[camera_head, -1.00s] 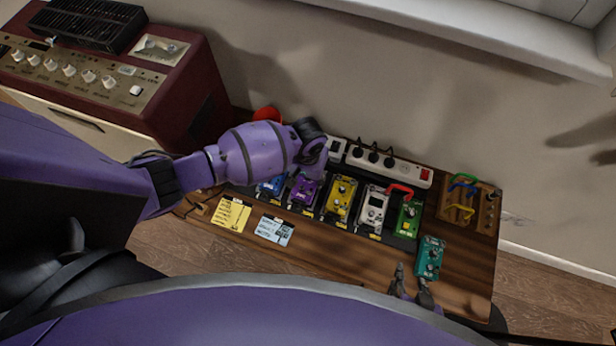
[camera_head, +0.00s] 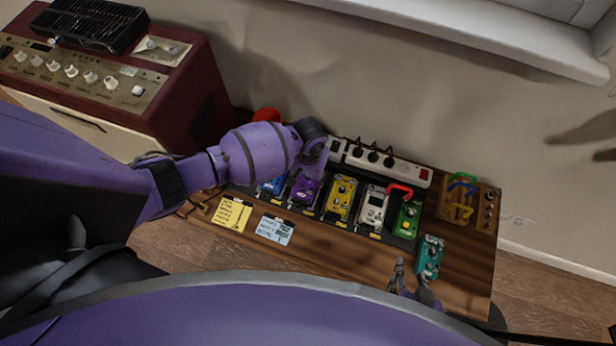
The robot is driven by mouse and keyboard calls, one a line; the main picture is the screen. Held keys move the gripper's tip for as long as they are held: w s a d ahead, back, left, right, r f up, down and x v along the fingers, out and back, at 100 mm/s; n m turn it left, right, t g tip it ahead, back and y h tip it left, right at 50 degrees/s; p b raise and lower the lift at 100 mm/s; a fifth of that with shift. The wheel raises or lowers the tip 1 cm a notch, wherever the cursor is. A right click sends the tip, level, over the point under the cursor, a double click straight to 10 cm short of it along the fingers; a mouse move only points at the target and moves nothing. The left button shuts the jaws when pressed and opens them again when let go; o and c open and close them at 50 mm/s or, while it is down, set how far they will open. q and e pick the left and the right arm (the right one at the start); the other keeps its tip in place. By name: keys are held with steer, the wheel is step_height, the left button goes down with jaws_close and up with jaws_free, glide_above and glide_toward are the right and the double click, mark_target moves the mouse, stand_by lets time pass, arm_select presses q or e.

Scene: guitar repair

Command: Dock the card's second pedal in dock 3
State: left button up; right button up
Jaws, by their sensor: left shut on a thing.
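A row of pedals stands on a dark board: blue (camera_head: 272,185), purple (camera_head: 304,191), yellow (camera_head: 341,197), white (camera_head: 373,209) and green (camera_head: 407,219). My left gripper (camera_head: 313,167) reaches down at the back of the purple pedal and is shut on it; its fingertips are mostly hidden. A teal pedal (camera_head: 429,257) lies on the table at the front right, off the board. My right gripper (camera_head: 411,280) is open and empty, just left of the teal pedal. A yellow card (camera_head: 233,213) and a pale blue card (camera_head: 275,229) lie at the front left; their writing and the dock labels are too small to read.
A white power strip (camera_head: 395,167) with black plugs runs behind the pedals. A wooden cable holder (camera_head: 456,209) stands at the right. A red amplifier (camera_head: 195,95) is at the left. The table's front middle is clear.

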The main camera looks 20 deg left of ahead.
steer(key=shift+d+r, duration=0.1)
steer(key=shift+d, duration=0.05)
arm_select(q)
steer(key=shift+f, duration=0.3)
arm_select(e)
steer(key=shift+a+f, duration=0.2)
arm_select(q)
steer(key=shift+f, duration=0.3)
arm_select(e)
steer(key=shift+s+f, duration=0.25)
steer(key=shift+s, duration=0.05)
steer(key=shift+d, duration=0.1)
arm_select(q)
steer(key=o, duration=1.5)
steer(key=shift+o, duration=0.2)
steer(key=o, duration=0.4)
